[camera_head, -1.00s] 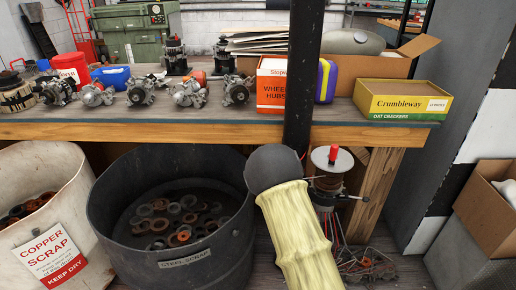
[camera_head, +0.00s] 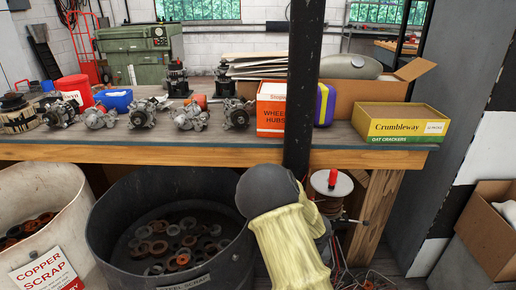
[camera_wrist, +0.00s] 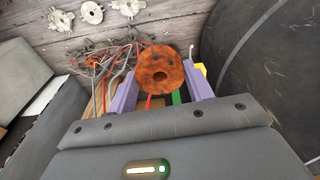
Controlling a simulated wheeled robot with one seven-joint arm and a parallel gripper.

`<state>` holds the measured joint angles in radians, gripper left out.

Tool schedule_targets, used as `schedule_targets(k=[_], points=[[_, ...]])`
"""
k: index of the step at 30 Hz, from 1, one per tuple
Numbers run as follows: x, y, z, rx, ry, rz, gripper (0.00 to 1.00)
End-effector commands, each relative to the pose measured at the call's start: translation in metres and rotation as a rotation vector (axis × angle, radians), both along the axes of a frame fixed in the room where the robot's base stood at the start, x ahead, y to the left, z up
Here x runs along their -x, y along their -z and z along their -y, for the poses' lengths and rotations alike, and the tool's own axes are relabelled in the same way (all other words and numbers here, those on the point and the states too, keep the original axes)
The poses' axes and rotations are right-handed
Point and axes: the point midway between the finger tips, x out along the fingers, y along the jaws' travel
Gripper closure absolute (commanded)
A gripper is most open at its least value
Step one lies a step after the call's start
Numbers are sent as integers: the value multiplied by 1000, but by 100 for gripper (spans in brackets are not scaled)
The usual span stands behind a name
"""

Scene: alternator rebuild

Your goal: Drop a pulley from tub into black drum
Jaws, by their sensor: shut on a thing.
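The black drum (camera_head: 100,225) stands on the floor in front of the bench, with several rusty and grey rings inside. Its dark curved wall (camera_wrist: 270,75) fills the right of the wrist view. My gripper (camera_wrist: 165,88) has purple fingers shut on a rusty orange pulley (camera_wrist: 160,70), a round disc with a centre hole. The pulley is held above the floor, outside the drum and to its left in the wrist view. In the head view my sleeved arm hides the gripper. I cannot tell which container is the tub; a blue one (camera_head: 115,101) stands on the bench.
A pale copper scrap drum (camera_head: 38,205) stands left of the black drum. The bench (camera_head: 220,157) carries alternator parts, a hub box (camera_head: 271,108) and a cracker box (camera_head: 402,123). A dark post (camera_head: 300,80) rises beside my arm. Loose wires (camera_wrist: 115,62) lie on the floor.

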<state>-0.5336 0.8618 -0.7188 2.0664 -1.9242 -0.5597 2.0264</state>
Motion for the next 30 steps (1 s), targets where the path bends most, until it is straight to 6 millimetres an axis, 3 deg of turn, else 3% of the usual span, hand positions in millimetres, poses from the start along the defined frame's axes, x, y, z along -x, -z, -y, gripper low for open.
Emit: schedule_targets(k=[16, 30], points=[[-1, -10, 1, -1, 41, 1, 77], [-1, -88, 1, -7, 34, 10, 77]])
